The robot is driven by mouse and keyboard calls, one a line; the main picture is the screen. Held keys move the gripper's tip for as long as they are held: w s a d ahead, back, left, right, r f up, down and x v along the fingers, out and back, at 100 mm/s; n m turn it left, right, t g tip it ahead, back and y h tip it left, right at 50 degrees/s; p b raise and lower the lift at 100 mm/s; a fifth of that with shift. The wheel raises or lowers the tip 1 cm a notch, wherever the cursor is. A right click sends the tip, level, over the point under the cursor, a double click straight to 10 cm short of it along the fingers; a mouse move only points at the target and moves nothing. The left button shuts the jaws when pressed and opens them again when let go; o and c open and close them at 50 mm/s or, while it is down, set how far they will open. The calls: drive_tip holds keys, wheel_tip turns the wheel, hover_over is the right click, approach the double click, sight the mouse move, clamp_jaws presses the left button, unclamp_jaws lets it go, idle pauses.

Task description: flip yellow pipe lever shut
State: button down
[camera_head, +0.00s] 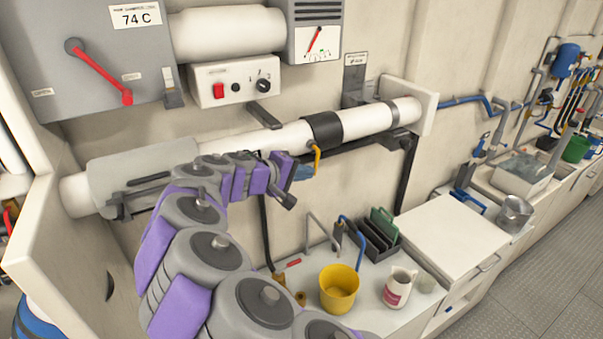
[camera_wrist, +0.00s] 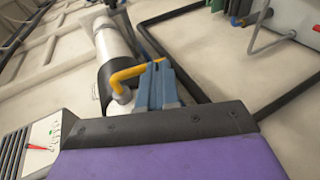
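The yellow pipe lever (camera_head: 317,155) is a bent handle on the white pipe (camera_head: 365,120), beside its black collar (camera_head: 323,131). In the head view it hangs down from the pipe. In the wrist view the lever (camera_wrist: 127,75) runs from a white valve body (camera_wrist: 120,103) to the blue fingers of my gripper (camera_wrist: 157,82). My gripper (camera_head: 304,172) is at the lever's free end. The fingers are close together and overlap the lever's end, with a bit of yellow showing at their tips. I cannot tell whether they grip it.
A control box with a red switch (camera_head: 234,84) and a gauge box (camera_head: 316,30) are on the wall above the pipe. A black pipe (camera_head: 408,172) runs below.

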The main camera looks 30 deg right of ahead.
idle(0.5)
drive_tip(key=v, duration=1.7)
drive_tip(key=shift+a+p, duration=0.25)
drive_tip(key=shift+p, duration=0.1)
drive_tip(key=shift+f, duration=0.1)
